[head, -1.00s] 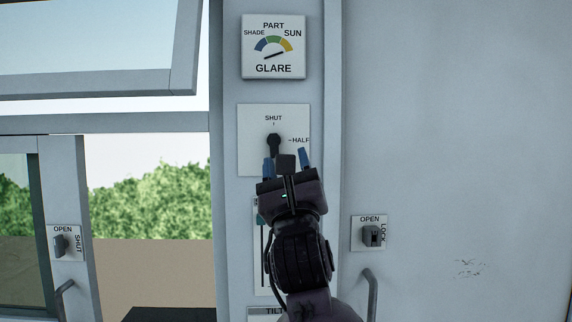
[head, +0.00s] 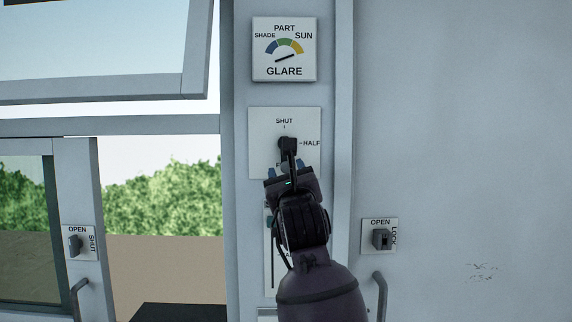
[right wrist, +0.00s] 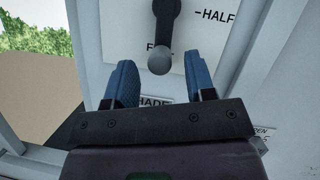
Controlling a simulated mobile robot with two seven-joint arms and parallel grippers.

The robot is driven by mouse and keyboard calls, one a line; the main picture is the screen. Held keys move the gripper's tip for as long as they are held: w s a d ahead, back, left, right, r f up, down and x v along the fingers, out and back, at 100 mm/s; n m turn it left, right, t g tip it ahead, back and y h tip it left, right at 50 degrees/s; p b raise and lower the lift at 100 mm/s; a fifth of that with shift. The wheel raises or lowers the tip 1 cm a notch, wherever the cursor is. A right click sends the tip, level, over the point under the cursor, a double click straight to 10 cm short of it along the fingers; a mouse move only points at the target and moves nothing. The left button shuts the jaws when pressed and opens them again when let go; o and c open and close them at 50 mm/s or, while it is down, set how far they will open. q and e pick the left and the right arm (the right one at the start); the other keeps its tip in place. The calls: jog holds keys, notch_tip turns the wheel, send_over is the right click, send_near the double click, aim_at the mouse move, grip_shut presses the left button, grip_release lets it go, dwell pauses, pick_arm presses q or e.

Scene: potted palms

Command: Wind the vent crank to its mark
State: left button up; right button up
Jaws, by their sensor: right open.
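The dark vent crank (right wrist: 165,22) sits on a white plate (head: 263,150) marked SHUT at the top and HALF at the right. In the right wrist view its arm hangs down toward a partly hidden label starting with F, ending in a round grey knob (right wrist: 160,61). My right gripper (head: 286,169) is open just below the crank, blue fingers pointing up. In the right wrist view the knob shows between the fingertips, with a gap on each side. My left gripper is not in view.
A GLARE dial (head: 285,50) is above the plate, its needle near the SUN end. A slider panel (head: 269,255) below is partly hidden by my arm. Latches flank the post, OPEN/SHUT (head: 75,245) left and OPEN/LOCK (head: 381,238) right. A tilted pane (head: 95,50) hangs upper left.

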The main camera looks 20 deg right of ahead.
jog(key=shift+x, duration=1.35)
jog(key=c, duration=0.9)
jog(key=shift+a+m, duration=0.15)
jog(key=shift+m, duration=0.35)
jog(key=o, duration=0.9)
